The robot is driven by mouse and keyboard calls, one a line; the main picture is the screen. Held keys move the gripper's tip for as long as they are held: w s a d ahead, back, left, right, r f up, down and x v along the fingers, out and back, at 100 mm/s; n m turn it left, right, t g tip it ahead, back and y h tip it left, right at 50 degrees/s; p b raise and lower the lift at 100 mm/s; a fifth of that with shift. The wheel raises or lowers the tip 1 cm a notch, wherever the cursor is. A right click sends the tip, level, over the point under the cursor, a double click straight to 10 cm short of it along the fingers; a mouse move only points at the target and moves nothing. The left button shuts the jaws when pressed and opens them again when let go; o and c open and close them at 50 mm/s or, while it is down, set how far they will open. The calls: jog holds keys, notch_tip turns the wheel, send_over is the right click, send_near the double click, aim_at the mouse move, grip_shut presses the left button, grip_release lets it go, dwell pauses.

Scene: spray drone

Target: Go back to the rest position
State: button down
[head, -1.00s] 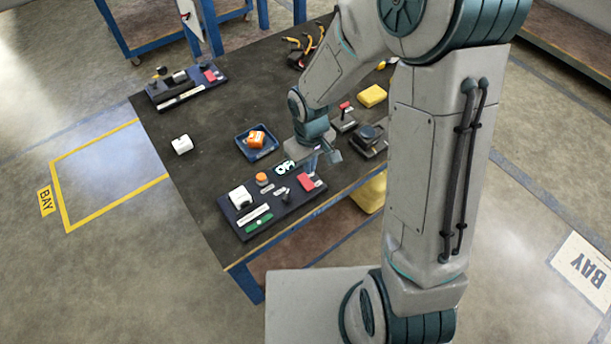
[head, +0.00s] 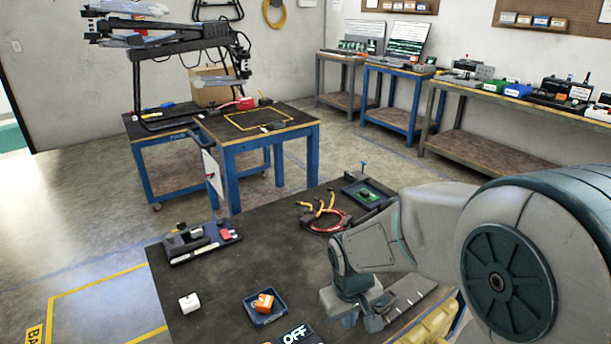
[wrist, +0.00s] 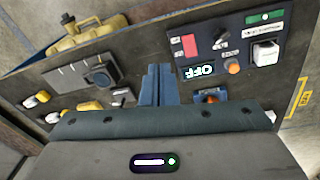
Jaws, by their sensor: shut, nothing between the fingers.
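My gripper (head: 362,318) hangs low over the dark workbench (head: 225,275), at the lower right of the head view. In the wrist view its two blue-grey fingers (wrist: 158,82) are together with nothing between them. A control panel lies to the right of the fingers there, with a lit OFF display (wrist: 200,71), an orange knob (wrist: 232,67) and a white block (wrist: 265,53). The fingers look apart from the panel. In the head view only the OFF display (head: 295,335) shows at the bottom edge; most of the panel is cut off.
A blue tray (head: 252,319) holding an orange part (head: 265,302) and a white block (head: 189,302) are on the bench. A drone (head: 165,45) stands on a blue-legged table behind.

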jog(key=s+d+r+m+t+p, duration=0.1)
jog(key=s+d+r+m+p, duration=0.2)
jog(key=s+d+r, duration=0.3)
jog(key=s+r+m, duration=0.1)
jog(key=s+r, duration=0.2)
jog(key=r, duration=0.4)
jog(key=shift+s+r+t+y, duration=0.3)
jog(key=shift+s+r+t, duration=0.05)
jog(key=shift+s+t, duration=0.05)
